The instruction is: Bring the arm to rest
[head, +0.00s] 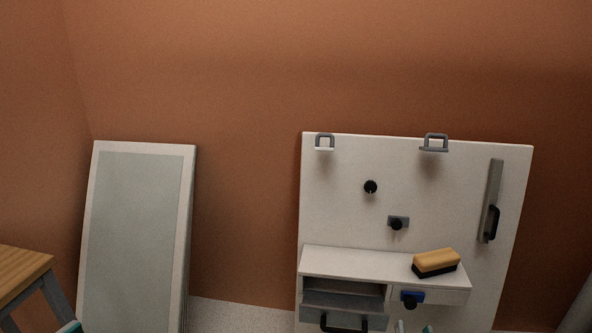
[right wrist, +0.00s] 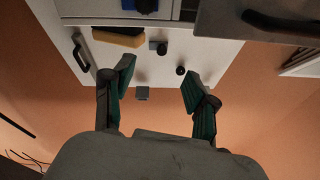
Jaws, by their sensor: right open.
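My right gripper (right wrist: 158,85) is open, with its two teal-padded fingers apart and nothing between them in the right wrist view. In the head view only its fingertips (head: 413,328) show at the bottom edge, in front of the white panel (head: 340,200). A small teal tip of my left gripper (head: 70,327) shows at the bottom left edge of the head view; its jaws are hidden. The rest of both arms is out of the head view.
The panel's shelf (head: 350,263) carries a yellow-and-black brush (head: 436,262). Below it, a grey drawer with a black handle (head: 343,326) stands out. Knobs and a side handle (head: 491,223) stick out. A framed board (head: 138,230) leans left; a wooden table (head: 22,272) is at far left.

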